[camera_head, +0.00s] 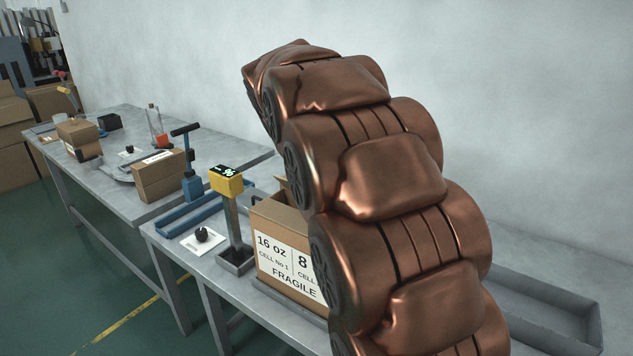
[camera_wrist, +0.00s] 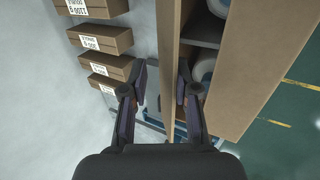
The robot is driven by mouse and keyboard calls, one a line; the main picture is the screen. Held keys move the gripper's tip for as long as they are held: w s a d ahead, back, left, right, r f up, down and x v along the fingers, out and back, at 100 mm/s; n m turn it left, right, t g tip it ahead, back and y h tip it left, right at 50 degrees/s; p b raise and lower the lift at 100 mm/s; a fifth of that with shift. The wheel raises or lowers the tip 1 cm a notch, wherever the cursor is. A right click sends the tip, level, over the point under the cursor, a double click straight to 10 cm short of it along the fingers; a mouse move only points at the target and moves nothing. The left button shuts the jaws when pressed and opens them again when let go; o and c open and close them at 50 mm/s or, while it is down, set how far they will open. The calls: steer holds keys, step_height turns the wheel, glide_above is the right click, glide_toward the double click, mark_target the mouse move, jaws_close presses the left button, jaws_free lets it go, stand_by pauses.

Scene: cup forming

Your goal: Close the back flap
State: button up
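The cardboard box (camera_head: 276,214) stands on the near bench in the head view, with a white label reading "16 oz" and "FRAGILE". One raised flap (camera_head: 283,188) shows at its top left; my copper arm hides the rest of its top. In the wrist view my gripper (camera_wrist: 161,68) is open, its two dark fingers apart. An upright strip of cardboard (camera_wrist: 167,35), seemingly a box flap or wall, runs between the fingers; I cannot tell if either touches it. Right of it are the box's dark inside with pale round items (camera_wrist: 207,68) and a wide cardboard panel (camera_wrist: 250,60).
A yellow-headed scale post (camera_head: 227,182) stands left of the box. A blue frame (camera_head: 190,215) and a smaller carton (camera_head: 160,176) lie farther left. A grey tray (camera_head: 540,300) is at the right. Several labelled cartons (camera_wrist: 100,40) show at left in the wrist view.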

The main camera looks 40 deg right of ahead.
steer(key=y+p, duration=0.1)
steer(key=d+r+g+y+p, duration=0.1)
steer(key=p, duration=0.1)
steer(key=shift+w, duration=0.25)
steer(key=w+d+r+g+y+p, duration=0.2)
steer(key=d+r+y+p, duration=0.4)
steer(key=p, duration=0.6)
steer(key=s+a+r+h+b, duration=0.1)
steer(key=s+a, duration=0.4)
steer(key=a, duration=0.5)
steer(key=s+a+r+b, duration=0.1)
steer(key=s+a, duration=0.3)
steer(key=a, duration=0.6)
steer(key=s+a+f+m+h, duration=0.1)
steer(key=s+a+f, duration=0.3)
steer(key=s, duration=0.5)
steer(key=s+a+f+m+b, duration=0.1)
steer(key=s+a+f+m, duration=0.1)
steer(key=s, duration=0.8)
steer(key=shift+s+a+f+g+h, duration=0.25)
steer(key=shift+a+f+g+h, duration=0.15)
steer(key=shift+a+f, duration=0.5)
